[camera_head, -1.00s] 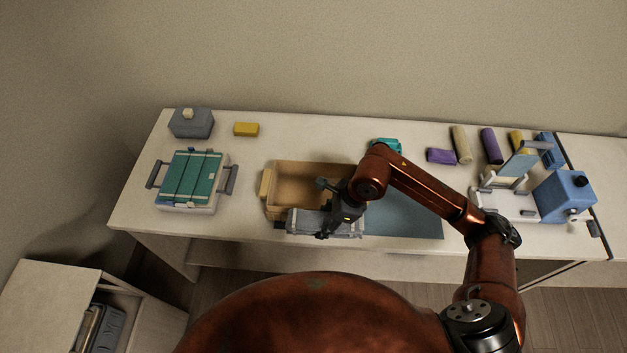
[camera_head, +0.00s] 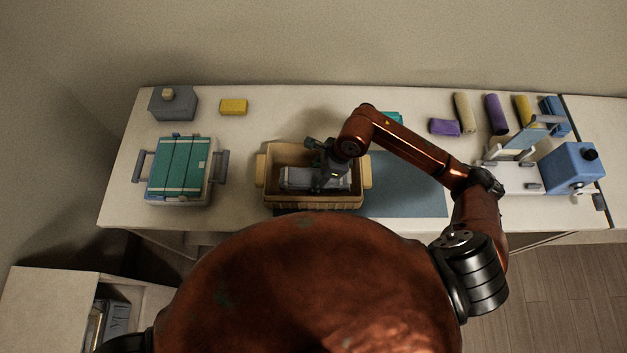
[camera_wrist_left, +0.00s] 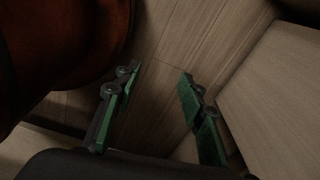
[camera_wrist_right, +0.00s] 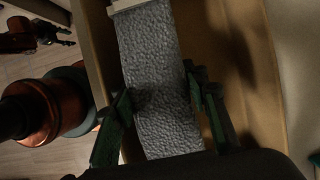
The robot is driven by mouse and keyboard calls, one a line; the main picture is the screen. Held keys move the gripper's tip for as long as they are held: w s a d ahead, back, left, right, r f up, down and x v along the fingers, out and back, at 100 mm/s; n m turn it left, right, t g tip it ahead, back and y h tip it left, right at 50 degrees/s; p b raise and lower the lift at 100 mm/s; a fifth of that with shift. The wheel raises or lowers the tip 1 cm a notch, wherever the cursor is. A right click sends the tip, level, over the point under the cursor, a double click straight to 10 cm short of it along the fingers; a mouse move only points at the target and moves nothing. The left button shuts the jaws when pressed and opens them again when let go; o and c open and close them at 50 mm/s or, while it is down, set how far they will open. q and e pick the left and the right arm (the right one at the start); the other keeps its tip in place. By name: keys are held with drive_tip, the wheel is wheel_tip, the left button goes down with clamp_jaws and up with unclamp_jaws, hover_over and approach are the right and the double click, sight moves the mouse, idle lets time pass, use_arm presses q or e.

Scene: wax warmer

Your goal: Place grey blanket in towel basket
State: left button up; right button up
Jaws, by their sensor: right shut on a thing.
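The grey blanket (camera_head: 300,179) is a folded, textured bundle with a pale band at one end. It is inside the outline of the tan towel basket (camera_head: 313,201) in the head view; whether it touches the bottom I cannot tell. My right gripper (camera_head: 326,180) is over the basket and shut on the blanket. In the right wrist view the blanket (camera_wrist_right: 155,80) lies between the two green-padded fingers, with the basket wall (camera_wrist_right: 255,75) beside it. My left gripper (camera_wrist_left: 155,105) is open and empty above the wood floor; it does not show in the head view.
On the table stand a teal-and-white box with grey handles (camera_head: 180,170), a grey container (camera_head: 172,104) and a yellow block (camera_head: 233,107). A blue mat (camera_head: 405,190) lies right of the basket. Rolled towels (camera_head: 495,113) and a blue machine (camera_head: 572,168) stand farther right.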

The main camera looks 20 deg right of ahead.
drive_tip(key=shift+w+a+f, duration=0.1)
drive_tip(key=shift+f, duration=0.5)
wheel_tip(320, 180, down, 2)
drive_tip(key=shift+f, duration=0.15)
use_arm(q)
drive_tip(key=shift+w+r, duration=0.35)
drive_tip(key=shift+w, duration=0.4)
use_arm(e)
drive_tip(key=shift+f, duration=0.3)
drive_tip(key=o, duration=1.2)
drive_tip(key=shift+f, duration=0.1)
use_arm(q)
drive_tip(key=shift+s+f, duration=0.1)
drive_tip(key=shift+s, duration=0.05)
drive_tip(key=shift+p, duration=0.3)
use_arm(e)
drive_tip(key=shift+d+r, duration=0.2)
drive_tip(key=shift+r, duration=0.25)
use_arm(q)
drive_tip(key=shift+s+f+b, duration=0.15)
drive_tip(key=shift+f+b, duration=0.75)
drive_tip(key=shift+b, duration=0.1)
use_arm(e)
drive_tip(key=v, duration=1.1)
drive_tip(key=shift+d+r, duration=0.1)
